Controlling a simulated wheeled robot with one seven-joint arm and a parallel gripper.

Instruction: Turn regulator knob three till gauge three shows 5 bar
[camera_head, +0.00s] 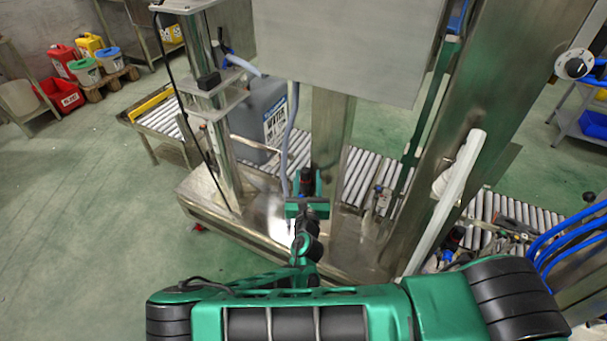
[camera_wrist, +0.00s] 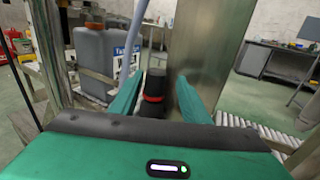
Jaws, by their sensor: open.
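My gripper (camera_wrist: 161,84) is open, its two green fingers on either side of a black cylinder with a red band (camera_wrist: 153,98) in the wrist view. I cannot tell whether this cylinder is regulator knob three or whether the fingers touch it. In the head view my gripper (camera_head: 307,198) is low in front of the steel post, and a small dark part shows at its tip. No gauge face with a readable pressure shows in either view, and I cannot make out any knob number.
A steel column (camera_wrist: 205,60) stands just right of the fingers. A grey canister (camera_head: 262,118) stands behind on the roller conveyor (camera_head: 362,172). A steel box (camera_head: 345,45) hangs above. A round black-and-white dial (camera_head: 574,65) is at the upper right. Open floor lies left.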

